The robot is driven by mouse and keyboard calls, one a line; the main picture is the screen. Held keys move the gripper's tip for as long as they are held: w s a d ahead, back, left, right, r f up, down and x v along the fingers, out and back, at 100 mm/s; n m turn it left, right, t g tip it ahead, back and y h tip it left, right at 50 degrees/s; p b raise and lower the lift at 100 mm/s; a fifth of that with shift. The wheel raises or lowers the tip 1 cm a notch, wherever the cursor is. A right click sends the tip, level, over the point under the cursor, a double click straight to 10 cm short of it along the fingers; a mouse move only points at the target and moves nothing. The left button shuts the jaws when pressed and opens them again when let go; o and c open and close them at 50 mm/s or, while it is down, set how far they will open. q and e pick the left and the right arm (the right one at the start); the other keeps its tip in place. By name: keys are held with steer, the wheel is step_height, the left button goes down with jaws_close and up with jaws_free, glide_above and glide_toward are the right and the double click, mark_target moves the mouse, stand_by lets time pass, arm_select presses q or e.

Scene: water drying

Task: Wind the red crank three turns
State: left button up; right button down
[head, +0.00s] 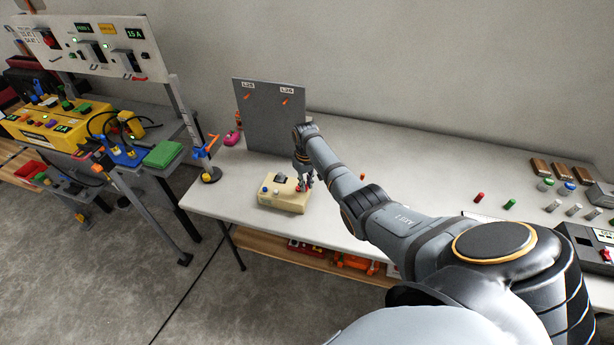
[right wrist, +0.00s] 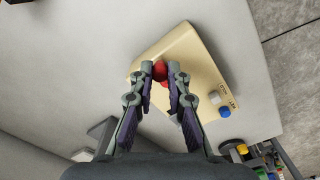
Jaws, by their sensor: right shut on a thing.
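A cream box (head: 284,194) stands on the white table, left of my right arm. In the right wrist view the box (right wrist: 196,55) is tilted in the picture and carries a red crank knob (right wrist: 160,70). My right gripper (right wrist: 159,72) is shut on this red knob, with a fingertip on each side of it. In the head view the right gripper (head: 304,184) is at the right end of the box, and the crank there is hidden by the fingers. My left gripper is not in view.
A grey upright panel (head: 268,118) stands behind the box. Small red and green cylinders (head: 509,204) lie to the right. The table (head: 235,205) is bare just left of the box.

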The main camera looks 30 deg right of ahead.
mark_target(295, 196)
steer(key=m+p, duration=0.1)
steer(key=m, duration=0.1)
steer(key=a+m+p, duration=0.1)
steer(key=m, duration=0.1)
steer(key=shift+a+r+m+p, duration=0.15)
steer(key=shift+r+m+p, duration=0.05)
steer(key=shift+m+p, duration=0.1)
steer(key=m, duration=0.2)
steer(key=a+m+p, duration=0.1)
steer(key=shift+m, duration=0.4)
steer(key=m, duration=0.3)
steer(key=shift+w+a+f, duration=0.1)
steer(key=shift+w+a, duration=0.2)
steer(key=shift+a, duration=0.1)
steer(key=shift+w+a+m, duration=0.2)
steer(key=shift+m, duration=0.9)
steer(key=shift+w+a+m, duration=0.15)
steer(key=shift+a+m, duration=0.05)
steer(key=shift+m, duration=0.9)
steer(key=shift+w, duration=0.1)
steer(key=c, duration=1.3)
jaws_free()
